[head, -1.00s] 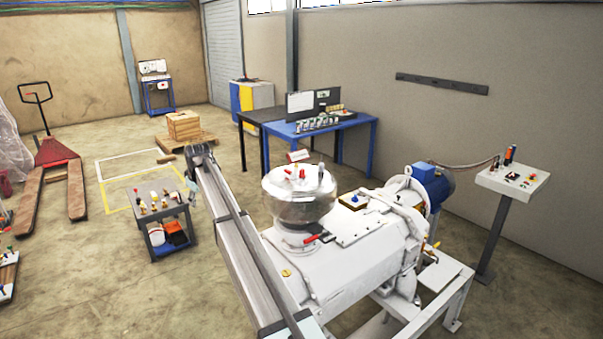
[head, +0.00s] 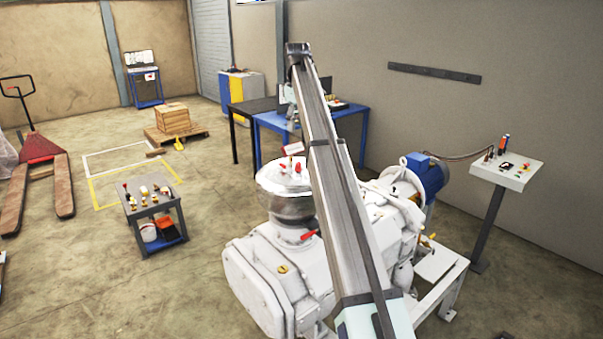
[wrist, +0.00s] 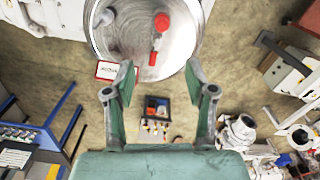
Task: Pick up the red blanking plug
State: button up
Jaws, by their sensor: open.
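A round red cap, which looks like the red blanking plug (wrist: 163,22), sits on top of a shiny steel vessel (wrist: 125,35) in the wrist view. A red lever handle (wrist: 155,55) is just below it in that view. My gripper (wrist: 160,88) is open and empty, its two green fingers spread wide apart. The plug lies beyond the fingertips, toward the top of the picture, and nothing touches it. In the head view the vessel (head: 272,205) stands on the white pump, with small red parts (head: 297,168) on its lid. My arm hides my gripper there.
A white sign with red edges (wrist: 112,71) is beside the vessel rim. A grey post (wrist: 103,18) stands on the lid. A tool cart (head: 150,208), a blue table (head: 268,122) and a control stand (head: 507,172) stand around the pump (head: 262,275).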

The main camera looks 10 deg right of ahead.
jog(key=b, duration=0.6)
send_over(298, 162)
jog(key=f, duration=0.8)
jog(key=shift+w, duration=0.2)
jog(key=shift+f+p, duration=0.15)
jog(key=shift+p, duration=0.4)
jog(key=shift+s+f+p, duration=0.15)
jog(key=shift+f+p, duration=0.7)
jog(key=shift+f, duration=0.8)
jog(key=shift+s+f+p, duration=0.1)
jog(key=shift+f+p, duration=0.75)
jog(key=shift+f, duration=0.8)
grip_shut()
